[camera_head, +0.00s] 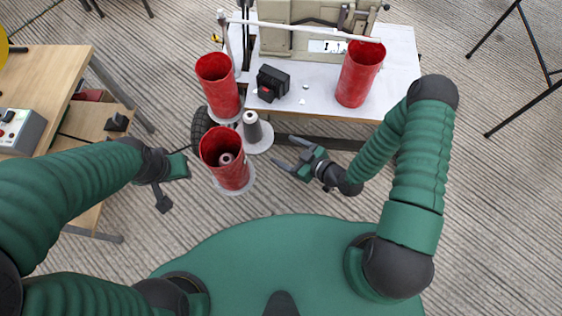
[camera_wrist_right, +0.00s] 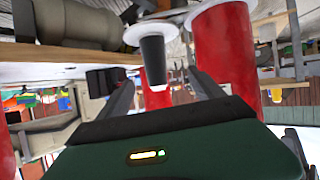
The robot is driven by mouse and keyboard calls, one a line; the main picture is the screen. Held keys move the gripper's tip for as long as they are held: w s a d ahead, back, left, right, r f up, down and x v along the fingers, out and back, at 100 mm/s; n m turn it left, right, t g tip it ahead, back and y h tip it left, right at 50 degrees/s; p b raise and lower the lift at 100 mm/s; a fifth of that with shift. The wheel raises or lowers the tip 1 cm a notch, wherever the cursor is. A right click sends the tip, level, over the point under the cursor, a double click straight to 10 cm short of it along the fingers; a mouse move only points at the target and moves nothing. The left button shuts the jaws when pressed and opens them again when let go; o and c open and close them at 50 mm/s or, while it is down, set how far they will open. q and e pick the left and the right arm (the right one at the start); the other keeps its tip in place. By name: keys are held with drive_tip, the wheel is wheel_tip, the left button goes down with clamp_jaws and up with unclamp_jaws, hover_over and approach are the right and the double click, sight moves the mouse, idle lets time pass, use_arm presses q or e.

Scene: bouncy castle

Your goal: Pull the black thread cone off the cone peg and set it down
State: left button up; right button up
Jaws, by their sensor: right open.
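The black thread cone (camera_head: 252,129) stands upright on a pale round disc (camera_head: 263,141) among the red cylinders; its peg is hidden. In the right wrist view, where the scene looks upside down, the dark cone (camera_wrist_right: 153,62) appears between the fingers, with a white disc (camera_wrist_right: 153,31) at its wide end. My right gripper (camera_head: 281,151) is open and empty, just right of the cone and a little nearer me, apart from it in the head view. My left gripper (camera_head: 165,185) is at the left, away from the cone; its jaw opening is unclear.
Red cylinders stand close to the cone: one behind left (camera_head: 218,86), one in front (camera_head: 226,160). Another (camera_head: 359,76) is on the white sewing table (camera_head: 315,98), near the sewing machine (camera_head: 310,32). A wooden table (camera_head: 45,70) is at left.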

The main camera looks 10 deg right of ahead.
sight(256, 126)
drive_tip(key=w+a+f+m+t+b, duration=0.1)
drive_tip(key=w+a+t+b, duration=0.1)
drive_tip(key=w+a+b, duration=0.1)
drive_tip(key=w+a+m+t+b, duration=0.1)
drive_tip(key=w+a+b, duration=0.2)
drive_tip(key=w, duration=0.3)
drive_tip(key=w+a+f+t+b, duration=0.1)
drive_tip(key=w+a+t+b, duration=0.1)
drive_tip(key=w, duration=0.3)
drive_tip(key=shift+w+a+f+m+t+b, duration=0.2)
drive_tip(key=shift+a+f+m+t+b, duration=0.1)
drive_tip(key=shift+a+m+b, duration=0.25)
drive_tip(key=shift+w+a+r, duration=0.1)
drive_tip(key=shift+w+a, duration=0.15)
drive_tip(key=shift+w, duration=0.05)
use_arm(q)
drive_tip(key=s+x, duration=0.2)
drive_tip(key=x, duration=0.9)
drive_tip(key=shift+a+f, duration=0.15)
drive_tip(key=shift+f, duration=0.45)
use_arm(e)
drive_tip(key=shift+c, duration=0.2)
clamp_jaws()
use_arm(q)
drive_tip(key=shift+r, duration=0.1)
use_arm(e)
drive_tip(key=shift+r, duration=0.1)
